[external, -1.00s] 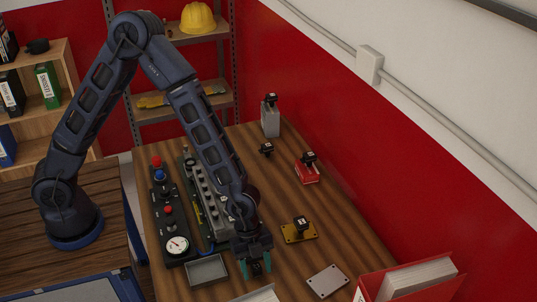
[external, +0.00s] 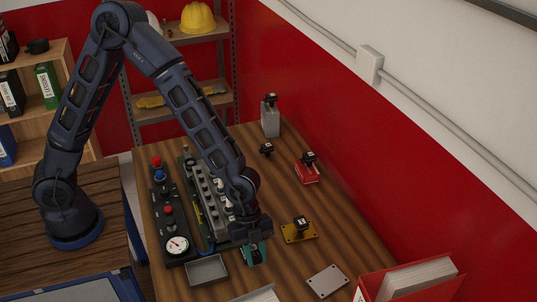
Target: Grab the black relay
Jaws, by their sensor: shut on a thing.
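My gripper (external: 256,257) is above the near part of the wooden table, right of the shallow grey tray. Its teal fingers are shut on a small dark thing, which looks like the black relay (external: 254,252). The fingers hide most of it. Similar small black pieces with white labels show elsewhere: one on the yellow plate (external: 301,223), one on the red block (external: 309,158), one on the grey block (external: 270,99) and one low on the table (external: 266,149).
The engine trainer (external: 208,192) lies under my forearm, beside a black panel with a gauge (external: 177,244). A shallow grey tray (external: 206,271) and a flat metal plate (external: 327,282) are near the front. A red binder (external: 410,280) stands front right.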

